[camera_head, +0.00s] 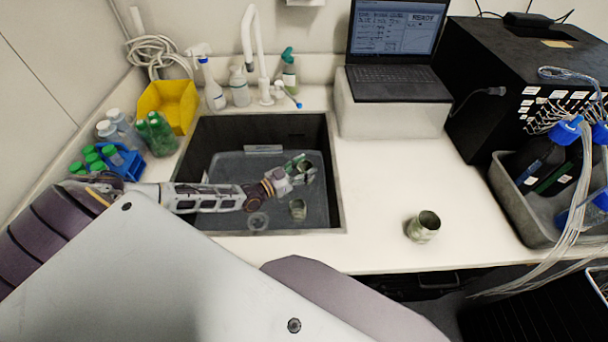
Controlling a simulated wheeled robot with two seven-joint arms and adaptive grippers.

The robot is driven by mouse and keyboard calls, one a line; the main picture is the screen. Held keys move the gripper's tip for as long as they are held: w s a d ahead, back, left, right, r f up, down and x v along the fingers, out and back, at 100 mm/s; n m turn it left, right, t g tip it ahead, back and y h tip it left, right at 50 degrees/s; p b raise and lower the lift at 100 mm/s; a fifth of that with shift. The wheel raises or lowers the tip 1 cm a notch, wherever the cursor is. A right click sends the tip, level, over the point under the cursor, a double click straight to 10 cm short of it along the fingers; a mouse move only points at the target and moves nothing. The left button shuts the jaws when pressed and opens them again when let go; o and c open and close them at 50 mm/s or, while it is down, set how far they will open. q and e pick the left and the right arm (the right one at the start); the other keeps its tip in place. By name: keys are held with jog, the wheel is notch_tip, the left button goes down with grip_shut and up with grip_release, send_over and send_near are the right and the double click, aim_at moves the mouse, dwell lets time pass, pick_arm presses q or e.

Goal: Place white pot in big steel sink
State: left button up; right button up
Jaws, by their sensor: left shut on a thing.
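The big steel sink (225,130) is set into the white counter, left of centre, with dark walls and a greyish bottom. My left gripper (303,170) reaches in from the left over the sink. It is shut on a small whitish-grey pot (306,167), partly hidden by the fingers, held over the right part of the basin. A similar pot (298,209) is inside the sink, just below the gripper in the picture. Another such pot (423,227) stands upright on the counter, right of the sink. My right gripper is not in view.
A white tap (252,45), spray bottle (212,90) and other bottles stand behind the sink. A yellow bin (168,104), blue rack (122,165) and green-capped bottles are left. A laptop (397,50) and grey tub (515,205) are right. The counter around the right pot is clear.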

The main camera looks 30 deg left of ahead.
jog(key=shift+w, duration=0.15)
pick_arm(q)
jog(key=shift+f+b, duration=0.35)
jog(key=shift+f, duration=1.4)
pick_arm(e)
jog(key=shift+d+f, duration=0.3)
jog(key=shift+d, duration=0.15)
pick_arm(q)
jog(key=shift+f, duration=0.4)
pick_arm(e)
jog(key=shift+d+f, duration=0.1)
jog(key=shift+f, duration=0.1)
pick_arm(q)
jog(key=shift+f+b, duration=0.3)
jog(key=shift+b, duration=0.05)
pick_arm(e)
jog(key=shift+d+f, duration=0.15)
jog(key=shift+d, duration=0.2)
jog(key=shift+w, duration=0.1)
pick_arm(q)
jog(key=o, duration=1.1)
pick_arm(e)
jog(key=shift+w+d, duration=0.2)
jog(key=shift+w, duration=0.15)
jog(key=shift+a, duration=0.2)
